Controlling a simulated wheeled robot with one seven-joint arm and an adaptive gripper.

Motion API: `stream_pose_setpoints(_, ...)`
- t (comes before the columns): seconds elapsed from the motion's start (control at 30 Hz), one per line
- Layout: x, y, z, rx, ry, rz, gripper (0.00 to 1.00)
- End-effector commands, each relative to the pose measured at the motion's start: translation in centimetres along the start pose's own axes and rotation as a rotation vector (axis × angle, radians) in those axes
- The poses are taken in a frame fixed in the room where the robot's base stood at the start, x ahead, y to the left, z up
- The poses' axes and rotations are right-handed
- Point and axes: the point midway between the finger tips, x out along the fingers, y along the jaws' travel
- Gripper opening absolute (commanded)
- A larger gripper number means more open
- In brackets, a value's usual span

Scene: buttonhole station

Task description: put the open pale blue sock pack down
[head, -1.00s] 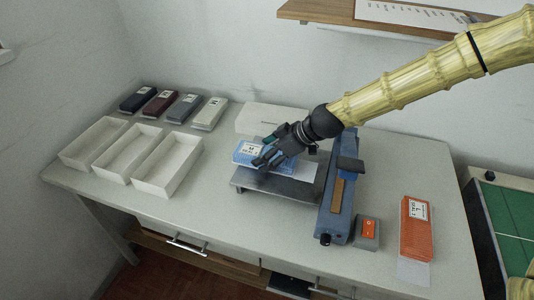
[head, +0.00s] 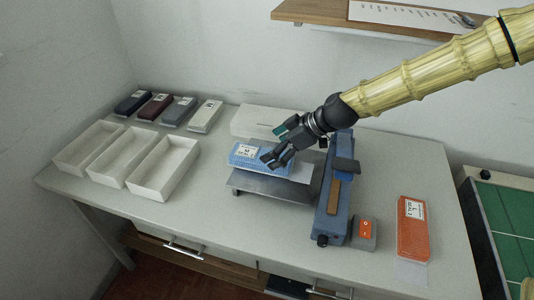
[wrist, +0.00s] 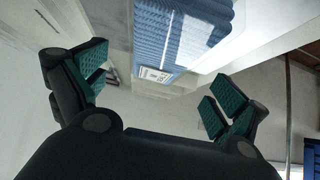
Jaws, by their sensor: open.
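The pale blue sock pack (head: 246,155) with a white label lies on the grey metal plate (head: 262,188) of the blue bench machine in the head view. It also shows at the top of the wrist view (wrist: 178,42), in front of the spread fingers. My gripper (head: 274,146) is open and empty, just right of the pack and a little above it. Its teal finger pads stand apart in the wrist view (wrist: 158,92), with clear space between them and the pack. I cannot tell whether the pack's end is open.
The blue machine (head: 335,195) stands right of the plate, with an orange-switch box (head: 364,233) beside it. An orange pack (head: 412,228) lies at the right. Three white trays (head: 164,168) and several dark and grey packs (head: 178,111) stand left. A white box (head: 258,121) is behind.

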Motion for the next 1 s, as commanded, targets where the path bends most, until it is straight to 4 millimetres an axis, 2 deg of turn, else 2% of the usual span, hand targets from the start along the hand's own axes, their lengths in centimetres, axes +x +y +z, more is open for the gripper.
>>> stream_pose_setpoints(0.3,-4.3,0.0,0.0,-0.001,0.001,0.002,0.97)
stream_pose_setpoints(0.5,-6.1,0.0,0.0,0.000,0.001,0.000,0.97)
stream_pose_setpoints(0.7,-6.8,0.0,0.1,0.000,0.000,0.000,0.97)
stream_pose_setpoints(1.0,-6.8,0.0,0.0,0.001,0.000,0.000,0.97)
